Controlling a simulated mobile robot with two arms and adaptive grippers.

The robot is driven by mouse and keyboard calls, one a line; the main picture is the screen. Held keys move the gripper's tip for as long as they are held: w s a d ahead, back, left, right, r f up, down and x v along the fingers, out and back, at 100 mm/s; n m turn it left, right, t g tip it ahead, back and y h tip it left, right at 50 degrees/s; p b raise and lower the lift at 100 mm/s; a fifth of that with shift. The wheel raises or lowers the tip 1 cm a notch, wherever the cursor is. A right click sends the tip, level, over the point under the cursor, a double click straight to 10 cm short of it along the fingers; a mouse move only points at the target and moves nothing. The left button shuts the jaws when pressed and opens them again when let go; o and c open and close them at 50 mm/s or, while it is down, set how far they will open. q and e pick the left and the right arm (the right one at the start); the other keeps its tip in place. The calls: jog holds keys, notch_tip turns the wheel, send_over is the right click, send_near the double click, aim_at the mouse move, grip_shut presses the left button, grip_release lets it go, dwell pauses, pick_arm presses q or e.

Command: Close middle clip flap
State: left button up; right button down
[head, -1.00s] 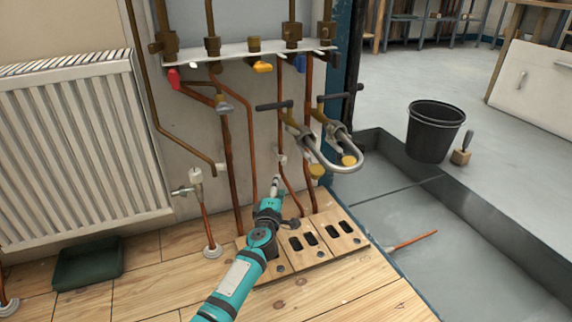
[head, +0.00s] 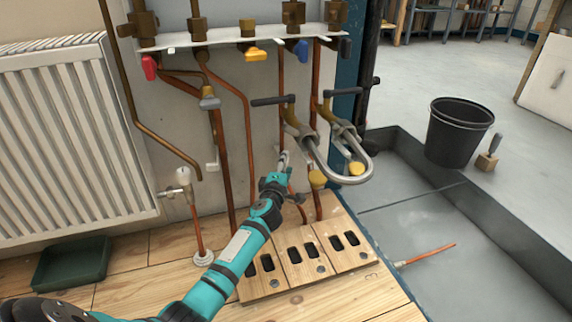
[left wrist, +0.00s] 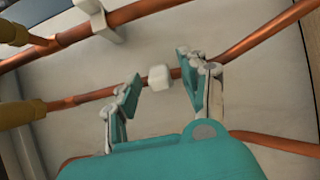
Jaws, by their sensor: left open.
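My left gripper (head: 284,160) is open and reaches to the wall at the pipes below the valve manifold. In the left wrist view its two teal-and-white fingers (left wrist: 160,86) stand apart. A small white clip block (left wrist: 159,77) shows between the fingertips, on a thin copper pipe; I see no finger touching it. A second white clip (left wrist: 98,18) sits on another pipe at the upper left, with a part jutting out. In the head view one white clip (head: 211,167) shows by the left pipes; the gripper hides what lies behind its tips. I cannot tell which clip is the middle one.
The manifold (head: 230,38) with coloured levers is above. Wooden floor boards with slots (head: 290,285) lie below. A radiator (head: 70,140) is at left, a black bucket (head: 458,132) at right.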

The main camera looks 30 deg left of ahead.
pick_arm(q)
grip_shut()
jog(key=shift+d+y, duration=0.1)
jog(key=shift+y, duration=0.2)
jog(key=shift+w+d+n+g+y, duration=0.1)
jog(key=shift+w+n+g+y, duration=0.2)
jog(key=shift+n+g+y, duration=0.8)
jog(key=shift+w+d+n+g+y, duration=0.1)
jog(key=shift+w+n+g+y, duration=0.2)
jog(key=shift+n+g+y, duration=0.75)
jog(key=shift+w+d+n+g+y, duration=0.1)
jog(key=shift+w+n+g+y, duration=0.3)
jog(key=shift+n+y, duration=0.75)
jog(key=shift+s+y, duration=0.1)
jog(key=shift+y, duration=0.3)
grip_release()
